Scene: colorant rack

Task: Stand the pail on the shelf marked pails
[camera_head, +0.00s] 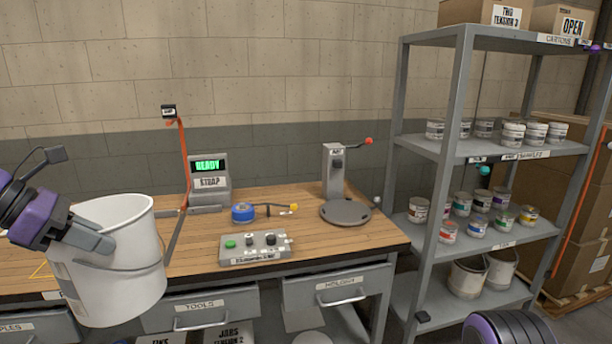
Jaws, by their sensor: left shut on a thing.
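A large white pail (128,265) with a thin wire handle is at the left, in front of the workbench. The grey rack (458,120) stands at the right. Its lowest visible shelf (440,305) holds two pails, a nearer one (467,278) and one behind it (502,268). I cannot read a pails label on it. My right gripper is not in view; only a dark and purple part of my arm shows at the bottom right.
The wooden workbench (300,205) carries a strap device reading READY (208,180), a button box (255,250), a blue tape roll (243,212) and a round-plated stand (345,212). Upper rack shelves hold small tins and cartons. Free room shows on the lowest shelf left of the pails.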

